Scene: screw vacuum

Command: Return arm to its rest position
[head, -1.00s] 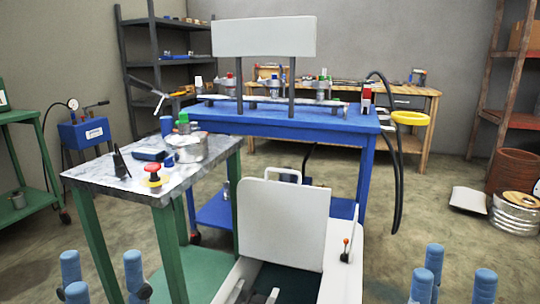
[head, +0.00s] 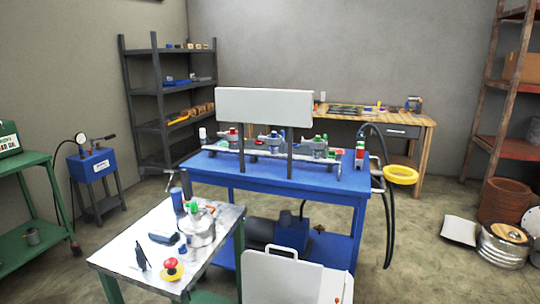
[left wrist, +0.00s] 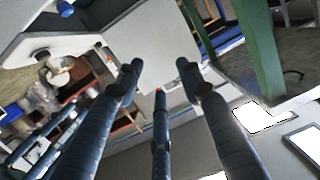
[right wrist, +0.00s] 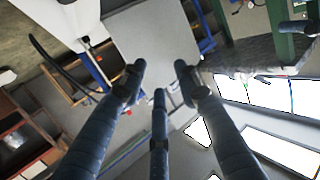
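My left gripper (left wrist: 160,68) shows in the left wrist view with its blue fingers spread and nothing between them. My right gripper (right wrist: 160,68) shows in the right wrist view in the same way, fingers apart and empty. Neither gripper appears in the head view now. Both wrist views are tilted. No object touches the fingers in either wrist view.
A blue workbench (head: 270,173) with a white panel (head: 264,107) above it stands ahead. A marble-topped green table (head: 135,248) with a metal pot (head: 200,230) and a red button (head: 172,265) is nearer. A white board (head: 285,280) stands at bottom centre.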

